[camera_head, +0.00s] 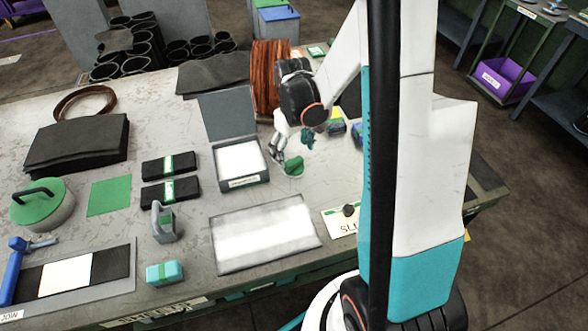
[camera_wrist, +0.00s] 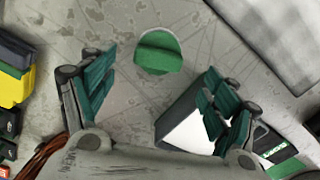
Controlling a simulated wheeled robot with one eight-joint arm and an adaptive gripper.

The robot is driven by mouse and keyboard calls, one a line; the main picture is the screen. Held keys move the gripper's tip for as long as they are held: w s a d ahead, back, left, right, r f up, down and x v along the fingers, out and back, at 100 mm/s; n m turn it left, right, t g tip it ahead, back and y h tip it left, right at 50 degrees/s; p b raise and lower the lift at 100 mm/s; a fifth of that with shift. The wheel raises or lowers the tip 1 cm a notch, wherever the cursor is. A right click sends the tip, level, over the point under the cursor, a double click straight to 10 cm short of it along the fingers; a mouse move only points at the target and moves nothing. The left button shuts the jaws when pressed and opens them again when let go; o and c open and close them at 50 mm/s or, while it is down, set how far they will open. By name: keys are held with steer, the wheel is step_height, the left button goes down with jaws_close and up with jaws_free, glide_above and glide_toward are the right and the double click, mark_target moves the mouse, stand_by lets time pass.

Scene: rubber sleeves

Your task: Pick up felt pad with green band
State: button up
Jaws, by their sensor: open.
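Two flat black pads, each with a green band, lie one behind the other left of the open box: the far pad (camera_head: 155,170) and the near pad (camera_head: 155,196). A small round green piece (camera_head: 293,167) lies on the table just right of my gripper (camera_head: 279,152). It also shows in the wrist view (camera_wrist: 158,52), ahead of and between my fingers, with a darker strip across it. I cannot tell which of these is the felt pad. My gripper (camera_wrist: 160,92) is open and empty above the table, its green-lined fingers wide apart and apart from the round piece.
The open grey box (camera_head: 242,178) with white contents stands close to the left of my gripper. A coil of brown cord (camera_head: 268,75) stands behind. A pale translucent sheet (camera_head: 265,235) lies in front. A tape-dispenser-like tool (camera_head: 164,225) stands near the front left.

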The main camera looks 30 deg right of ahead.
mark_target(294, 161)
steer(key=shift+d+f+b, duration=0.1)
steer(key=shift+f+b, duration=1.25)
steer(key=shift+f, duration=1.35)
steer(key=shift+r, duration=0.1)
steer(key=shift+c, duration=0.6)
steer(key=c, duration=1.2)
step_height(294, 161, up, 20)
steer(key=p, duration=0.7)
